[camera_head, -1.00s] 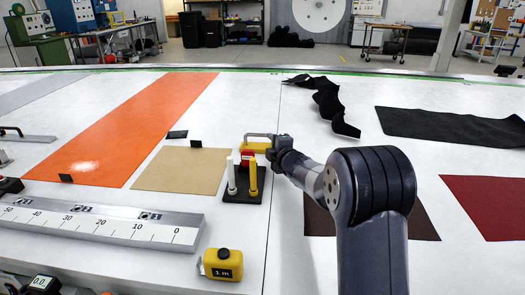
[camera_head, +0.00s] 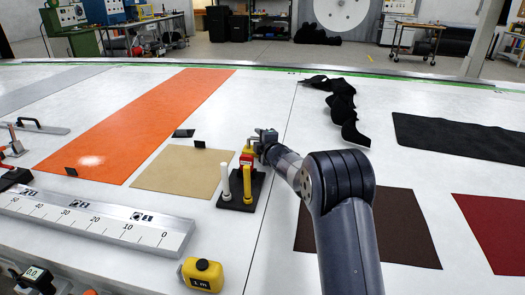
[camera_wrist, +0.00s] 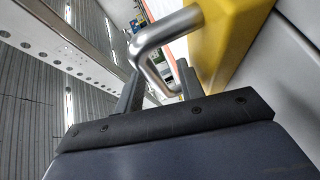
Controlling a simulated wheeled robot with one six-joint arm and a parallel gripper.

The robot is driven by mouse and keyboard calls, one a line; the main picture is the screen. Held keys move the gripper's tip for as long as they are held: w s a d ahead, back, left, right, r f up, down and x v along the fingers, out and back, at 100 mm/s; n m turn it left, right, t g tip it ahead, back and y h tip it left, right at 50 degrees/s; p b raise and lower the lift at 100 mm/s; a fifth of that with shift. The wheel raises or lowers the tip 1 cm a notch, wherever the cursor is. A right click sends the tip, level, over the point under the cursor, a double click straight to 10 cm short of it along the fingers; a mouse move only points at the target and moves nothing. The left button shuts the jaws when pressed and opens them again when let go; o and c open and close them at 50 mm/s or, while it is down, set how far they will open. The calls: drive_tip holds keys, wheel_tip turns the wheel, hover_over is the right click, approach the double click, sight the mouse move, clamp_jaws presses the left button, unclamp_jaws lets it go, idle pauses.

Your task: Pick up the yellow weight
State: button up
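The yellow weight (camera_head: 248,151) is mostly hidden behind the stand's posts and my gripper in the head view. In the wrist view its yellow body (camera_wrist: 232,35) fills the upper right. Its bent silver handle (camera_wrist: 165,28) reaches down toward the fingers. My gripper (camera_head: 263,137) is at the weight's handle side in the head view. In the wrist view my gripper's two dark fingers (camera_wrist: 158,82) stand apart, with part of the handle at the gap between them. I cannot tell whether either finger touches it.
A black stand (camera_head: 236,202) with a white and a yellow post and a red block is close to the gripper. A tan sheet (camera_head: 180,170), a long ruler (camera_head: 95,222) and a yellow tape measure (camera_head: 202,275) lie nearby. Crumpled black cloth (camera_head: 340,105) lies behind right.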

clamp_jaws()
idle(1.1)
drive_tip(key=shift+r, duration=0.2)
